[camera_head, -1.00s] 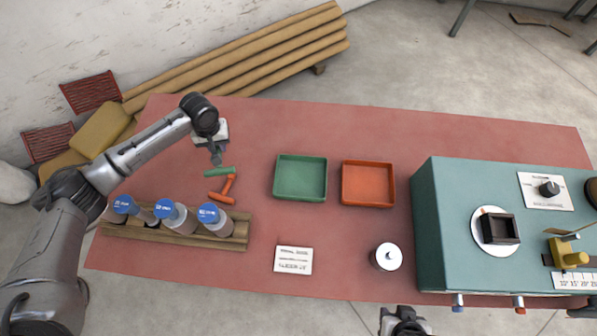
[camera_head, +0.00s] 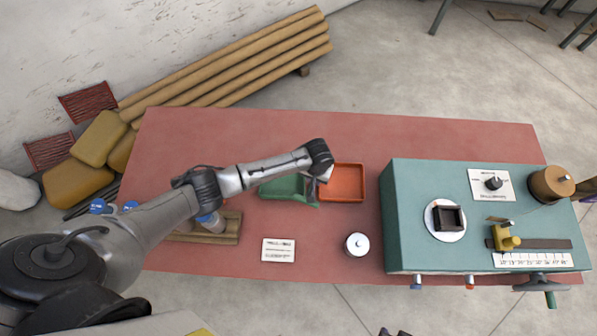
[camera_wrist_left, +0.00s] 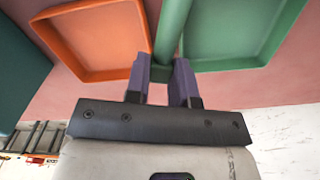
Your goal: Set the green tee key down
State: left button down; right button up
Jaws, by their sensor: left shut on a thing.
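The green tee key (camera_wrist_left: 172,30) is held between the purple fingers of my left gripper (camera_wrist_left: 162,80) in the left wrist view; only its bar shows, and its far end is cut off by the picture edge. In the head view my left gripper (camera_head: 316,185) is over the gap between the green tray (camera_head: 275,190) and the orange tray (camera_head: 345,197), mostly hidden under its wrist. The green tray also shows at right in the left wrist view (camera_wrist_left: 235,40), the orange tray at left (camera_wrist_left: 95,72). My right gripper (camera_head: 395,332) barely shows at the bottom edge.
A teal winder (camera_head: 400,230) fills the right of the red table (camera_head: 440,140). A white-topped cylinder (camera_head: 357,243) and a label card (camera_head: 278,250) lie in front of the trays. A wooden rack (camera_head: 230,230) with bottles is partly behind my left arm. The table behind the trays is clear.

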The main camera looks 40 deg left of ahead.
aim_at(283, 188)
pick_arm(q)
jog(key=shift+w+a, duration=0.1)
jog(key=shift+w, duration=0.2)
jog(key=shift+w+a+f+m, duration=0.1)
jog(key=shift+a+f+m, duration=0.1)
jog(key=shift+a+m, duration=0.1)
jog(key=a+f+b, duration=0.2)
jog(key=a+b, duration=0.1)
jog(key=a+f+b, duration=0.2)
jog(key=a+b, duration=0.1)
jog(key=a+f+b, duration=0.2)
jog(key=a+b, duration=0.1)
jog(key=a, duration=0.1)
jog(key=shift+f, duration=0.1)
jog(key=shift+a+f+b, duration=0.2)
jog(key=shift+a+b, duration=0.5)
jog(key=shift+b, duration=0.1)
notch_tip(283, 188, down, 4)
jog(key=b, duration=0.5)
jog(key=shift+f, duration=0.1)
